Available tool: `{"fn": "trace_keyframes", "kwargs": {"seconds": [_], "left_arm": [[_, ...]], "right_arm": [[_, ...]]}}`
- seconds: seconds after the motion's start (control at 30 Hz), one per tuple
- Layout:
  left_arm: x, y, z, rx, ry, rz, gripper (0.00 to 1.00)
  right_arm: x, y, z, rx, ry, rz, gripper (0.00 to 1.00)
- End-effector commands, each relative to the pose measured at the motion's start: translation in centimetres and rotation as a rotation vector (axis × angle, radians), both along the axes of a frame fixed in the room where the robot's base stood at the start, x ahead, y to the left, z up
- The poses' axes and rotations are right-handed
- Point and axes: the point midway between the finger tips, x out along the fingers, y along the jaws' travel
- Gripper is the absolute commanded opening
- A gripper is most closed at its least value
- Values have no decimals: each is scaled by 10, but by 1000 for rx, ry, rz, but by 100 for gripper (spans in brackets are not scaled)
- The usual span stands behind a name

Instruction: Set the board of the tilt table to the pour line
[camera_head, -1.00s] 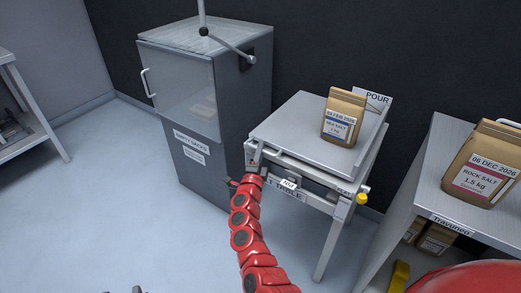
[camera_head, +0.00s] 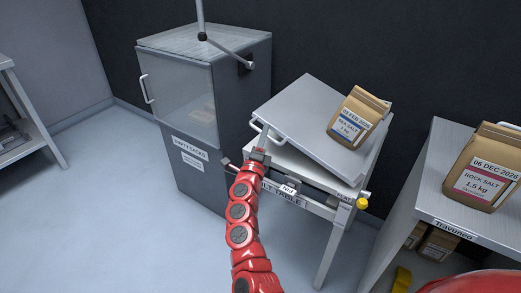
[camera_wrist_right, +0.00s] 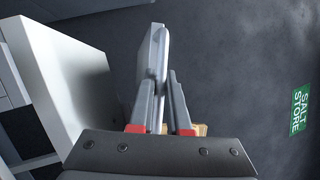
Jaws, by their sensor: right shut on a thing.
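The tilt table's grey board (camera_head: 293,117) is tilted, its left side raised above the frame and its right side low. A brown sea salt bag (camera_head: 358,117) leans with it near the right end. My right gripper (camera_head: 259,154) is at the board's raised left front, shut on its handle (camera_head: 257,126). In the right wrist view, the fingers (camera_wrist_right: 161,100) close around a light grey bar of the handle (camera_wrist_right: 162,50). A FLAT label (camera_head: 346,195) shows at the frame's right front. The pour line is hidden behind the bag and board. My left gripper is out of view.
A grey cabinet (camera_head: 222,110) labelled for empty sacks stands close on the left. On the right, a table (camera_head: 432,190) carries a rock salt bag (camera_head: 482,170). A yellow knob (camera_head: 362,201) sticks out at the tilt table's right front. The floor at left is clear.

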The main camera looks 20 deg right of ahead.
Motion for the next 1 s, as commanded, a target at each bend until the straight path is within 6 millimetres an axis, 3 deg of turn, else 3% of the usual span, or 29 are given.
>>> {"fn": "trace_keyframes", "kwargs": {"seconds": [0.1, 0.33, 0.37, 0.43, 0.77, 1.0], "left_arm": [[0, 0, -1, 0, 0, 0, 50], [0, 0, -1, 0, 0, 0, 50], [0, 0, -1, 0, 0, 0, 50], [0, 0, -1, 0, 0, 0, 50], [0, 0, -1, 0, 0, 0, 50], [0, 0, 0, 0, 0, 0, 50]], "right_arm": [[-3, -2, 13, 21, -32, 0, 0], [-3, -2, 14, 21, -32, 0, 0], [-3, -2, 13, 21, -32, 0, 17], [-3, -2, 13, 21, -31, 0, 27], [-7, 0, 10, 23, -29, 1, 27], [-42, 24, -4, 24, -28, 0, 27]]}}
